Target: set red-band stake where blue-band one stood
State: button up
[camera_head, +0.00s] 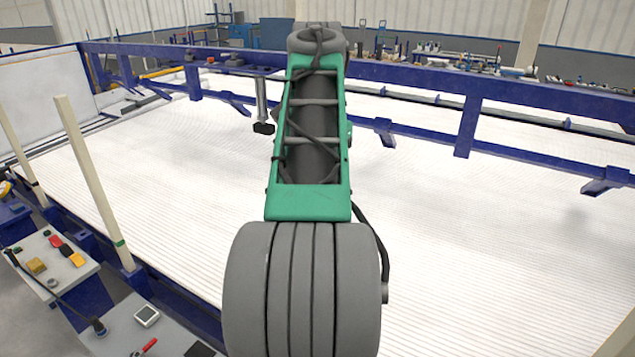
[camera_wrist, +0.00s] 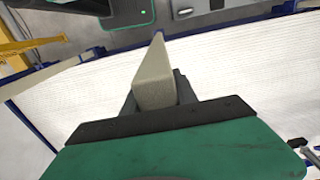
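In the wrist view, my gripper (camera_wrist: 157,103) has its dark fingers on both sides of a pale, square-sided stake (camera_wrist: 154,76) and is shut on it. No coloured band shows on the visible part of this stake, so I cannot tell if it is the red-band one. In the head view, my arm hides the gripper and the held stake. A pale stake with a green band (camera_head: 92,172) stands tilted at the left edge of the bed. Another pale stake (camera_head: 17,145) stands at the far left; its band colour is unclear. No blue band is visible.
The wide white ribbed bed (camera_head: 500,220) is clear around my arm. A blue rail (camera_head: 420,78) with posts runs along its far side. Grey side tables (camera_head: 140,325) with small items stand at lower left. A pale post (camera_head: 622,338) shows at lower right.

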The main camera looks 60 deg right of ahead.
jog(key=o, duration=0.6)
jog(key=shift+c, duration=0.2)
jog(key=shift+f, duration=0.1)
notch_tip(320, 180, up, 8)
jog(key=shift+a+p, duration=0.1)
jog(key=shift+p, duration=0.35)
